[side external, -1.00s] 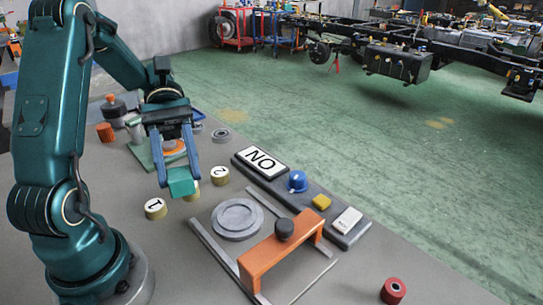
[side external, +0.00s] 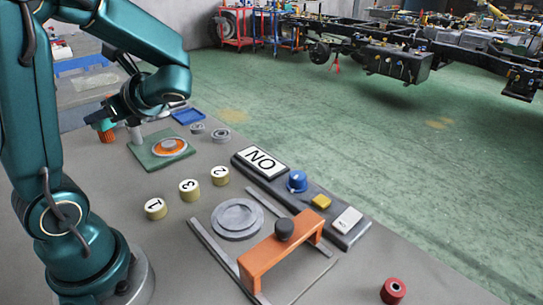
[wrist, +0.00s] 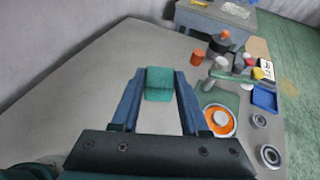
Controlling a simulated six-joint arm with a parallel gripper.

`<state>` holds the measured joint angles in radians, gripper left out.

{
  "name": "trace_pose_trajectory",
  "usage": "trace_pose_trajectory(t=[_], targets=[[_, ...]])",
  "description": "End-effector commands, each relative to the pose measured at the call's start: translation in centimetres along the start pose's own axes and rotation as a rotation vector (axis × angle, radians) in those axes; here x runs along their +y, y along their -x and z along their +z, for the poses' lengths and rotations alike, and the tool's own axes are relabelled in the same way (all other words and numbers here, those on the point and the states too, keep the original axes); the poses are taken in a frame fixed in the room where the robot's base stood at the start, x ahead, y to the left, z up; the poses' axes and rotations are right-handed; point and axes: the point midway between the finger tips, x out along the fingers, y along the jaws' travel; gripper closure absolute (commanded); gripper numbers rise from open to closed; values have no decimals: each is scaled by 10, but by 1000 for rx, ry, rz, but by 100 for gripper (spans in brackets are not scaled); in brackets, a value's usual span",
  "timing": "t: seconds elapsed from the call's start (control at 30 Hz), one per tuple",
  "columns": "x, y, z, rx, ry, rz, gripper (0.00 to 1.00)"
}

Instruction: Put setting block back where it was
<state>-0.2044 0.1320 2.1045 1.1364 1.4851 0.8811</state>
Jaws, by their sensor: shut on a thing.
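The setting block, a teal-green block (wrist: 159,84), is held between the fingertips of my gripper (wrist: 159,88) in the wrist view. The gripper is shut on it, and the block is above the grey bench. In the side view my arm reaches to the far left end of the bench and hides most of the gripper. A teal patch (side external: 104,124) there looks like the block, close to an orange cylinder (side external: 107,137). I cannot tell its height above the bench.
A green plate with an orange-ringed disc (wrist: 219,121) lies right of the gripper, with a post beside it. A blue tray (wrist: 264,99) and metal rings (wrist: 268,155) are farther right. Numbered cylinders (side external: 189,190) and an orange bridge (side external: 280,248) stand nearer. The bench left of the block is bare.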

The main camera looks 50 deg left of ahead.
Motion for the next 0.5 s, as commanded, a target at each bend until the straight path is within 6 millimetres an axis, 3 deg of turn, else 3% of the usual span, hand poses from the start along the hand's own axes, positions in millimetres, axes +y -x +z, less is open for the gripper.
trace_pose_trajectory(t=[0.5], targets=[[-41,5,52,0,-140,-354,100]])
